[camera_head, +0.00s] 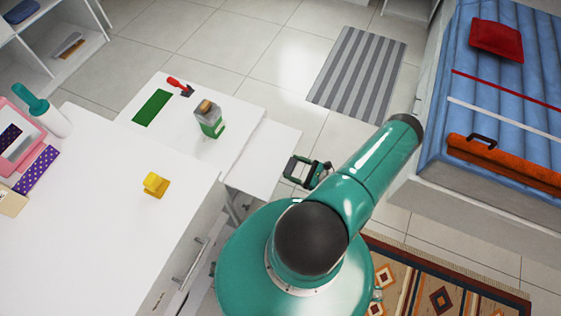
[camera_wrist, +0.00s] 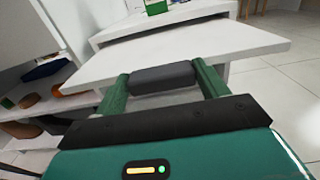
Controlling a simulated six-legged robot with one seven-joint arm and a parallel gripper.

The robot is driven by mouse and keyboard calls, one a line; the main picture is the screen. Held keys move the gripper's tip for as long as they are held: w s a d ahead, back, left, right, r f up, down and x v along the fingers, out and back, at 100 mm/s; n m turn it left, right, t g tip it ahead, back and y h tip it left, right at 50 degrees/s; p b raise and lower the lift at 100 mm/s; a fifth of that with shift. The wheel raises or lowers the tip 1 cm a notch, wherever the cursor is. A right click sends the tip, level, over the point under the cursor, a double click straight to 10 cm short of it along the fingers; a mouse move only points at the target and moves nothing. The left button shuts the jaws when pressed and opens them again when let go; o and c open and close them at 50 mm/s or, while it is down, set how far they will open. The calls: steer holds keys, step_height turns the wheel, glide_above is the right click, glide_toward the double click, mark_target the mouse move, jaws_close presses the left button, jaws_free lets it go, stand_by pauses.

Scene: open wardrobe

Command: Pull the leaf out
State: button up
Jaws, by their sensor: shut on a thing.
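The white leaf (camera_head: 262,158) sticks out as a flat board from the right side of the white furniture, below the top that bears the bottle. It also shows in the wrist view (camera_wrist: 215,52), its front edge facing me. My gripper (camera_head: 297,168) is at the leaf's outer edge. In the wrist view its green fingers stand on either side of a dark grey bar (camera_wrist: 163,78) at that edge, and it is shut on this bar. The exact contact at the fingertips is partly hidden.
A bed (camera_head: 500,110) stands at the right. Tiled floor with a striped mat (camera_head: 357,72) is open beyond the leaf.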

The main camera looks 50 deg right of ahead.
steer(key=shift+v, duration=1.1)
steer(key=o, duration=1.4)
steer(key=shift+s, duration=0.15)
steer(key=shift+c, duration=0.2)
steer(key=v, duration=1.3)
steer(key=shift+s+d, duration=0.2)
